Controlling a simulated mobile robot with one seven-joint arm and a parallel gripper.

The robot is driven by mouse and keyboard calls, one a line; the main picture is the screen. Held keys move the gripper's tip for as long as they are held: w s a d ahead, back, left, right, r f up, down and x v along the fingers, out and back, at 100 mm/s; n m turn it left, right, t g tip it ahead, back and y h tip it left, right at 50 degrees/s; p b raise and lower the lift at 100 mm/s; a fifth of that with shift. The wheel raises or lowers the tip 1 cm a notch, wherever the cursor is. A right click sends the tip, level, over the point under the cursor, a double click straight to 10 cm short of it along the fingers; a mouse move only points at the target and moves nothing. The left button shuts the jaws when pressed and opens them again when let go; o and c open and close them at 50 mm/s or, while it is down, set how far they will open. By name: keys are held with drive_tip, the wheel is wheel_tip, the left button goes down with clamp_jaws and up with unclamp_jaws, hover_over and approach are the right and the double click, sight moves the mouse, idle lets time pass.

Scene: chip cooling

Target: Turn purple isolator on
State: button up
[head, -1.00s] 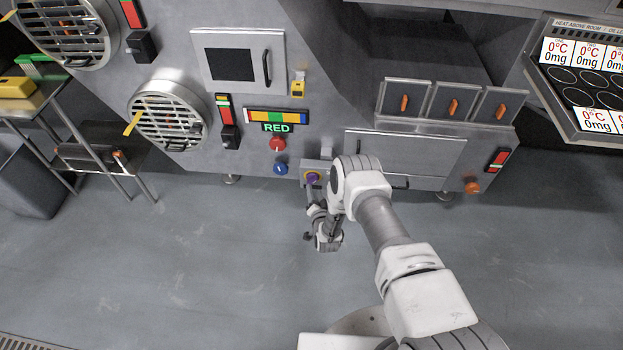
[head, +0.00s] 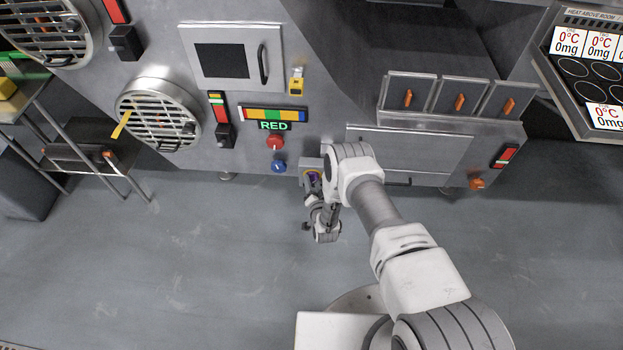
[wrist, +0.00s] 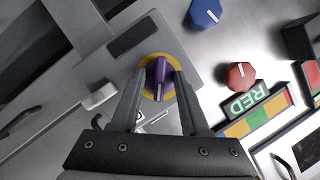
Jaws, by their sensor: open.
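The purple isolator (wrist: 158,78) is a rotary knob with a white line on a yellow ring, mounted on a grey box on the machine front. In the wrist view my gripper (wrist: 157,78) is open, with one finger on each side of the knob. I cannot tell whether the fingers touch it. In the head view the purple isolator (head: 313,176) is low on the machine, partly hidden by my gripper (head: 313,188) and wrist.
A red knob (head: 275,142) and a blue knob (head: 278,166) sit left of the isolator, under a green RED display (head: 273,126). They also show in the wrist view, red (wrist: 240,75) and blue (wrist: 206,13). The floor (head: 180,250) in front is clear.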

idle(0.4)
clamp_jaws()
drive_tip(key=shift+w, duration=0.1)
drive_tip(key=n+h, duration=0.2)
drive_tip(key=n, duration=0.1)
drive_tip(key=shift+a, duration=0.15)
drive_tip(key=shift+n+g+h, duration=0.3)
drive_tip(key=shift+n+h, duration=0.4)
drive_tip(key=shift+n, duration=0.3)
idle(0.4)
